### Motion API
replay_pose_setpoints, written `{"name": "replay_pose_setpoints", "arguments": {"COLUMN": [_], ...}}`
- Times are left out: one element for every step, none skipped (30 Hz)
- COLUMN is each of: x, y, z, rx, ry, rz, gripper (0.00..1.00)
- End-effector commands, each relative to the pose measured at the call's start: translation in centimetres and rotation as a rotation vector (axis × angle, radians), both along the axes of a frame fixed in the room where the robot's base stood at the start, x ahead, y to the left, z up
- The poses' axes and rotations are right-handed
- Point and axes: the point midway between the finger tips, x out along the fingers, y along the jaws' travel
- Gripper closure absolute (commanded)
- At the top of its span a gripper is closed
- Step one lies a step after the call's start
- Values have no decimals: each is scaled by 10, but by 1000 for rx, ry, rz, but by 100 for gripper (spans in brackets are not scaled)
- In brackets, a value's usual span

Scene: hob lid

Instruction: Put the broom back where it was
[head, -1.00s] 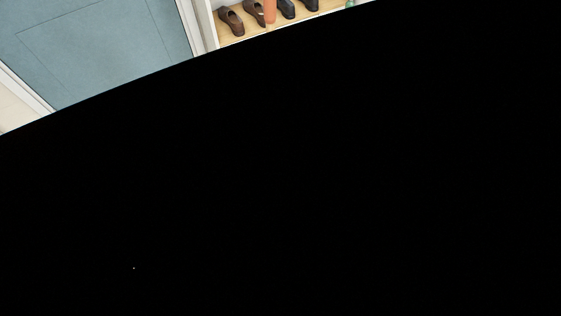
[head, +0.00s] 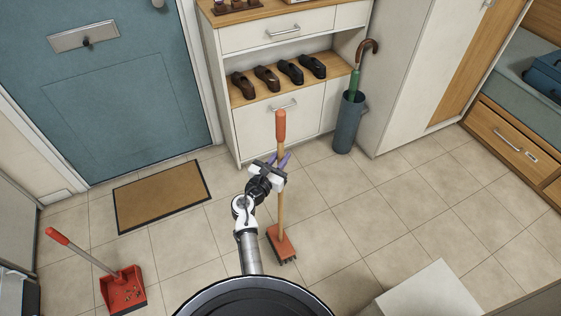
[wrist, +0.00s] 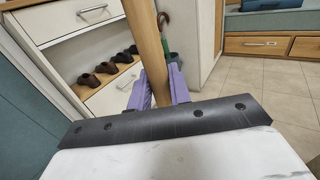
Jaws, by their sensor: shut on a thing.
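The broom (head: 281,205) has a wooden stick, an orange-red grip at the top and a red head (head: 283,243) with dark bristles. It stands nearly upright in the middle of the head view, its head at or close to the tiled floor; I cannot tell whether it touches. My gripper (head: 281,161) has purple fingers and is shut on the stick, below the orange grip. In the wrist view the stick (wrist: 147,50) rises between the two purple fingers (wrist: 155,92). The broom's head is out of the wrist view.
A red dustpan (head: 122,290) with debris stands at the lower left. A brown doormat (head: 162,195) lies before the blue door (head: 110,100). A shoe cabinet (head: 280,125) and an umbrella stand (head: 348,125) are at the back. A white box-like surface (head: 430,292) is at the lower right. Tiles between are clear.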

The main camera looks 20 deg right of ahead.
Motion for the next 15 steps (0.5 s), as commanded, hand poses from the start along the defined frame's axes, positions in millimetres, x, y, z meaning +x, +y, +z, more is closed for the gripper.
{"name": "replay_pose_setpoints", "arguments": {"x": [1, 1, 0, 0, 0, 0, 0, 0, 0, 0, 0, 0, 0, 0, 0], "y": [0, 0, 0, 0, 0, 0, 0, 0, 0, 0, 0, 0, 0, 0, 0], "z": [-7, -10, -13, -14, -15, -15, -15, -14, -14, -14, -14, -15, -15, -16, -18], "rx": [-2, -1, -1, -1, -1, -1, -2, -1, -1, -1, -1, -1, -1, -1, -1], "ry": [1, -1, -1, -2, -3, -3, -4, -4, -4, -4, -4, -4, -4, -3, -3], "rz": [0, 0, 0, 0, 0, 1, 0, 0, 0, 0, 0, 0, 0, 0, 0], "gripper": [100, 100, 100, 100, 100, 100, 100, 100, 100, 100, 100, 100, 100, 100, 100]}}
